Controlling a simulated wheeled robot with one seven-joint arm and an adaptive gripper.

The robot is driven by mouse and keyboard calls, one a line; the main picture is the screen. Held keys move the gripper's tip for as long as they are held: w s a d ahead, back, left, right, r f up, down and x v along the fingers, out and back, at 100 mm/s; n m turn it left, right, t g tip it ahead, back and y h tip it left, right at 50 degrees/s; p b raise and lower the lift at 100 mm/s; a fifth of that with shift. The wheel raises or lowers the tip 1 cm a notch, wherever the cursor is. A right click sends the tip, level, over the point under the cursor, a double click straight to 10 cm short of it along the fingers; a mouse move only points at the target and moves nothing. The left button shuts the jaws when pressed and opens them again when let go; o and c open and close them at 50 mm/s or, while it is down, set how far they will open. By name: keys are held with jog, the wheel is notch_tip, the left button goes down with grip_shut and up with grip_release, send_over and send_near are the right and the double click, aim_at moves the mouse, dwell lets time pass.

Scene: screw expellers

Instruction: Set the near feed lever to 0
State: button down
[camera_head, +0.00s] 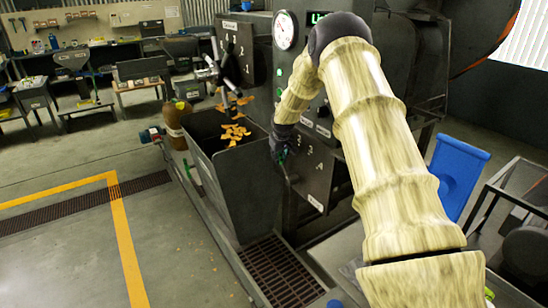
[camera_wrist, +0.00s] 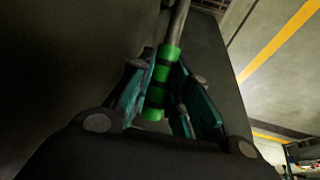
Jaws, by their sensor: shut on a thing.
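The near feed lever's handle (camera_wrist: 168,53), banded green and black, is between the teal fingers of my gripper (camera_wrist: 158,98) in the wrist view. A grey metal rod (camera_wrist: 179,22) runs up from it. My fingers are shut on the handle. In the head view my gripper (camera_head: 281,154) is at the right side of the near hopper, by a dark panel (camera_head: 318,180) with white numerals. My gripper hides most of the lever there. I cannot tell which numeral the lever points to.
The near hopper (camera_head: 238,185) holds orange-brown pieces (camera_head: 234,132) just left of my gripper. A far numbered panel (camera_head: 240,50) and a round gauge (camera_head: 285,30) are behind. A blue container (camera_head: 458,172) stands to the right. The floor at left is clear.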

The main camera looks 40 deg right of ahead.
jog(key=shift+s+f, duration=0.1)
jog(key=shift+f, duration=0.15)
jog(key=c, duration=1.6)
grip_release()
jog(key=shift+w+d+f, duration=0.1)
jog(key=shift+w+f, duration=0.1)
jog(key=shift+w, duration=0.15)
jog(key=shift+r, duration=0.1)
jog(key=shift+s+r, duration=0.1)
jog(key=shift+r, duration=0.1)
jog(key=v, duration=1.1)
jog(key=shift+s+r, duration=0.1)
jog(key=shift+r, duration=0.05)
